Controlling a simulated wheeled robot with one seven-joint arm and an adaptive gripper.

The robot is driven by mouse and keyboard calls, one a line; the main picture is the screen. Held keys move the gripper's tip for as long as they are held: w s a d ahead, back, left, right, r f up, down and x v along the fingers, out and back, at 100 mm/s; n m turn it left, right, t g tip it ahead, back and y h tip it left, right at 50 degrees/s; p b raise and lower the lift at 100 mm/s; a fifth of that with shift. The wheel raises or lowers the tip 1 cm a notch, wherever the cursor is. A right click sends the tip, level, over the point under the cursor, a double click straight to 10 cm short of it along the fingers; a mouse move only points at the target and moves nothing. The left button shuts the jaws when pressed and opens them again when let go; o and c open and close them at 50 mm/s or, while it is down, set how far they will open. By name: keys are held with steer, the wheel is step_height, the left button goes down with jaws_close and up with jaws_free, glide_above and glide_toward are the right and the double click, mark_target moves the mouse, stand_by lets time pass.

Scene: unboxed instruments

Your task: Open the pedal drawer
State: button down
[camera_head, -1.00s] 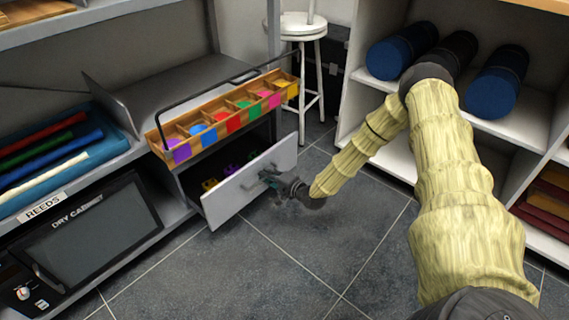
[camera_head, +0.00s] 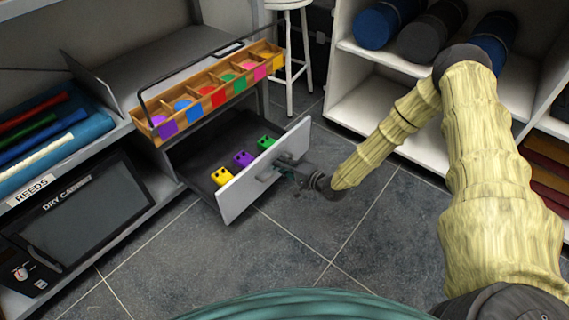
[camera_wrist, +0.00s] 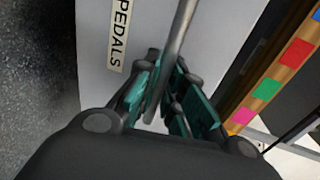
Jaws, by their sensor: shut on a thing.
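The pedal drawer (camera_head: 238,193) is pulled out from the shelf unit, with its pale front facing my arm. Inside it lie a yellow pedal (camera_head: 221,176), a purple pedal (camera_head: 243,159) and a green pedal (camera_head: 266,142). My gripper (camera_head: 284,172) is at the drawer front, shut on the bar handle (camera_head: 266,176). In the wrist view the grey handle (camera_wrist: 178,45) runs between the teal fingers of my gripper (camera_wrist: 165,95), and the drawer front carries a "PEDALS" label (camera_wrist: 118,35).
A wooden tray with coloured compartments (camera_head: 205,103) sits just above the drawer. The dry cabinet (camera_head: 80,215) stands left. A white stool (camera_head: 290,60) is behind, and a white shelf with rolls (camera_head: 365,98) stands right. Tiled floor (camera_head: 330,235) in front is clear.

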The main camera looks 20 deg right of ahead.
steer(key=c, duration=1.5)
jaws_free()
steer(key=shift+s+d, duration=0.1)
steer(key=v, duration=1.1)
steer(key=shift+s+d, duration=0.2)
steer(key=shift+s, duration=0.15)
